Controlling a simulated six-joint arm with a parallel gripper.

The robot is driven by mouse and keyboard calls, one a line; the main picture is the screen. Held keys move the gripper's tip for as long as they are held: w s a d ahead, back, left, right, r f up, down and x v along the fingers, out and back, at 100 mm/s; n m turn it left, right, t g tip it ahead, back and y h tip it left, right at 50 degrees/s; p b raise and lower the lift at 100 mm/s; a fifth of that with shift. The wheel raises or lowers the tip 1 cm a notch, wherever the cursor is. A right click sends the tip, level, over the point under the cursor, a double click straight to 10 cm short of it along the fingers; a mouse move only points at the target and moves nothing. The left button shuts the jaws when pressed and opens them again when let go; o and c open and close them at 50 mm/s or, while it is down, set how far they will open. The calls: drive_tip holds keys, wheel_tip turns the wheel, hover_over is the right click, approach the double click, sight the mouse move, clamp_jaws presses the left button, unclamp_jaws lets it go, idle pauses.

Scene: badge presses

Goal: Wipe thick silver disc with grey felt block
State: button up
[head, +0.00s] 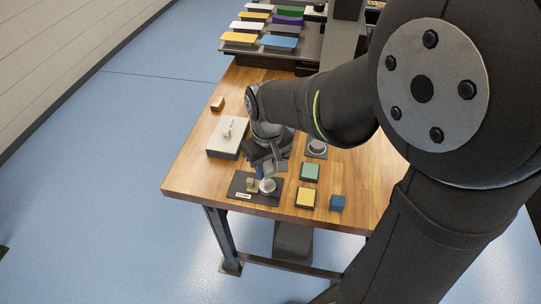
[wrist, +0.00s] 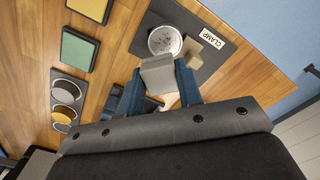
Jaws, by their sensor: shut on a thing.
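The thick silver disc (wrist: 165,40) lies on a dark plate labelled CLAMP, beside a tan block; it also shows in the head view (head: 267,186). My gripper (wrist: 158,88) is shut on the grey felt block (wrist: 158,75), which sits between its two blue fingers. In the wrist view the block's far end overlaps the disc's near edge. In the head view the block is just above and beside the disc, and I cannot tell whether they touch. The fingers are partly hidden in the head view (head: 267,160).
The dark clamp plate (head: 241,188) lies near the table's front edge.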

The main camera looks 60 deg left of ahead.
sight(266, 192)
wheel_tip(266, 192, down, 2)
drive_tip(key=shift+s+d, duration=0.15)
drive_tip(key=shift+d, duration=0.05)
drive_tip(key=shift+c, duration=0.3)
drive_tip(key=shift+s+d+f, duration=0.25)
drive_tip(key=shift+s+d, duration=0.8)
drive_tip(key=shift+d, duration=0.25)
drive_tip(key=w+a, duration=0.2)
drive_tip(key=a, duration=0.1)
drive_tip(key=shift+w, duration=0.3)
drive_tip(key=shift+s+r, duration=0.1)
drive_tip(key=shift+r, duration=4)
